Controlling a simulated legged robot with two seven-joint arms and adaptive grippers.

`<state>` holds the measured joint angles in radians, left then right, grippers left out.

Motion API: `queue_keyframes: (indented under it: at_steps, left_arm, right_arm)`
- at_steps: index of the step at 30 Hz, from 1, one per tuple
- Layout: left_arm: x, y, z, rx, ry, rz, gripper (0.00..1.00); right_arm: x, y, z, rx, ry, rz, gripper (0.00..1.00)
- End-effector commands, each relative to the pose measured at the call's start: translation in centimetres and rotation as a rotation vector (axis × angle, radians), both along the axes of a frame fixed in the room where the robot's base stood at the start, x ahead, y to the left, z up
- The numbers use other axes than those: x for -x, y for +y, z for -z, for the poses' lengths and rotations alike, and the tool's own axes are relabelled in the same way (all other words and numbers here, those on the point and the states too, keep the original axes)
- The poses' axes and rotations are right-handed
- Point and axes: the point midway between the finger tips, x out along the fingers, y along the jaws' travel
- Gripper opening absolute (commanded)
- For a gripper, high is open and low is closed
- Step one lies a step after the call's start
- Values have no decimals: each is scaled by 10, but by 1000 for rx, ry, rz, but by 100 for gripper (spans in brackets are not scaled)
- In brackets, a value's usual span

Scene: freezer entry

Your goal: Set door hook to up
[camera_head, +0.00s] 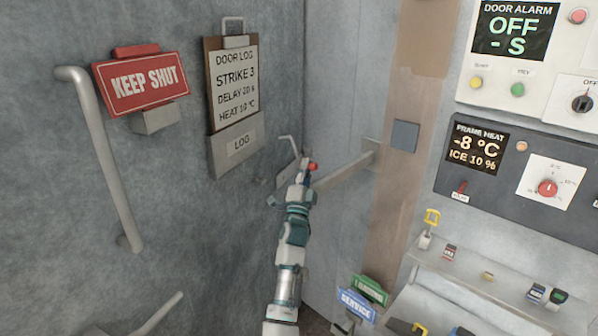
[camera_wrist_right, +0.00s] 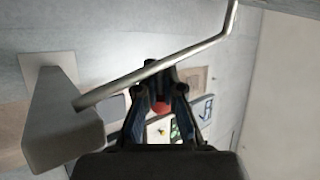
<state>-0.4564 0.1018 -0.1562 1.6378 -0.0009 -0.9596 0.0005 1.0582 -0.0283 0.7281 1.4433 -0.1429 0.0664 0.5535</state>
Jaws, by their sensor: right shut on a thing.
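The door hook (camera_wrist_right: 205,46) is a thin bent metal rod. In the head view, its bent end (camera_head: 291,141) shows beside the grey door wall. In the right wrist view, the rod rises from the end of a grey block (camera_wrist_right: 62,125) at left to a bend at the upper right. My right gripper (camera_head: 307,178) is shut at the hook, beside a red knob (camera_head: 313,166). The knob also shows between the fingers in the right wrist view (camera_wrist_right: 160,107). The fingers partly hide the grip. My left gripper is out of view.
A grey arm (camera_head: 345,174) reaches from a wall plate to my gripper. A clipboard (camera_head: 232,90), a KEEP SHUT sign (camera_head: 140,84) and a long handle (camera_head: 105,155) are at left. Control panels (camera_head: 515,165) and a shelf with small items (camera_head: 480,275) are at right.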

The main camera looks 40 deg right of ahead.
Motion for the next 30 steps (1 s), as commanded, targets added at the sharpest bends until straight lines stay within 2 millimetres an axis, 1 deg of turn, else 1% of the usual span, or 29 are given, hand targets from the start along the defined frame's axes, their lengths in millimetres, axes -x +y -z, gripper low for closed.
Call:
queue_keyframes:
  at_steps: [1,9,25,27,28,29,30]
  left_arm:
    - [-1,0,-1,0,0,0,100]
    - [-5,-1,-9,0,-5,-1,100]
    - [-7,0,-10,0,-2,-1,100]
    - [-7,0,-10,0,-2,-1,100]
    - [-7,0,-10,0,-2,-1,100]
    - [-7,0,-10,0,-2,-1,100]
    - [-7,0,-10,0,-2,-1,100]
  right_arm:
    - [1,-1,5,-15,-20,-2,0]
    - [7,-4,6,-52,-105,-2,0]
    - [9,-6,7,-61,-126,0,0]
    - [9,-6,7,-61,-126,0,19]
    - [9,-6,7,-61,-126,0,26]
    - [9,-6,7,-61,-126,0,32]
    - [9,-6,6,-60,-126,0,32]
